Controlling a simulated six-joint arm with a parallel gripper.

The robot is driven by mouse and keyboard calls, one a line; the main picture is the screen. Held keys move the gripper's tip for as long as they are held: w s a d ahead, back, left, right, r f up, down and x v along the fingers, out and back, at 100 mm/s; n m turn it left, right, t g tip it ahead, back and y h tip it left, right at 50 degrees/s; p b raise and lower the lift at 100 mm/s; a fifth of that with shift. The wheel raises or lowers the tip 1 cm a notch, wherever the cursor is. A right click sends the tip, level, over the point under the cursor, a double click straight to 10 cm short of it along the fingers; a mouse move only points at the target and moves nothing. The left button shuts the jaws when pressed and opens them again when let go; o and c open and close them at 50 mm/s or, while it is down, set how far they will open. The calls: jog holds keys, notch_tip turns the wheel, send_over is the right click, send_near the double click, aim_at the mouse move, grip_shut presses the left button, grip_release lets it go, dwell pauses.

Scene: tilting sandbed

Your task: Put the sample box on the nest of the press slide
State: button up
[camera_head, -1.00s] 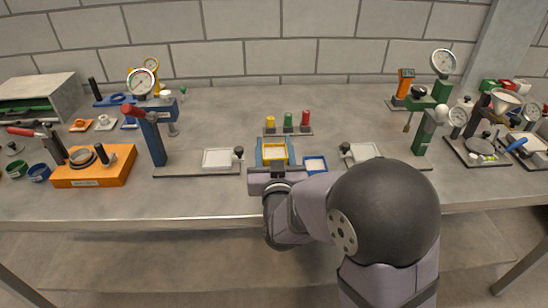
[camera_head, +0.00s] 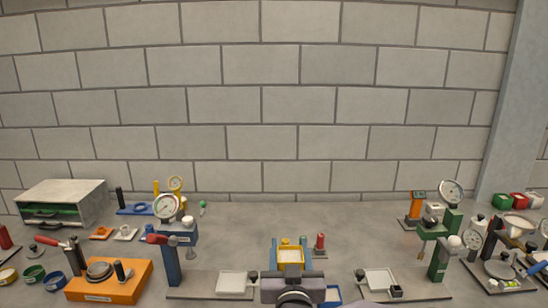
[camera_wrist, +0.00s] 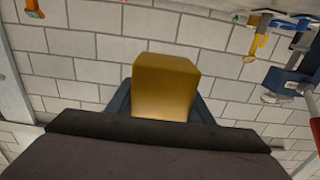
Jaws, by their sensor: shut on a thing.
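The yellow sample box (camera_head: 290,257) is held between the blue fingers of my gripper (camera_head: 289,262), near the middle front of the bench; its lower part is hidden by my wrist. In the wrist view the box (camera_wrist: 165,86) stands between the two fingers, against the wall. To the left, a blue press (camera_head: 172,250) has a slide with a pale, square, empty nest (camera_head: 231,283). To the right, a green press (camera_head: 440,258) has a similar slide with a pale, empty nest (camera_head: 379,282). My gripper is between the two nests, apart from both.
A small blue-rimmed tray (camera_head: 332,293) shows partly beside my wrist. Coloured posts, including a red one (camera_head: 320,244), stand just behind the box. An orange fixture (camera_head: 110,281) stands at left, and a dark base with a pan (camera_head: 502,270) at right.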

notch_tip(320, 180, down, 6)
jog(key=b, duration=0.7)
dwell(0.4)
jog(key=shift+f+b, duration=0.3)
jog(key=shift+f, duration=2.65)
jog(key=shift+f, duration=0.1)
jog(key=shift+f, duration=1.8)
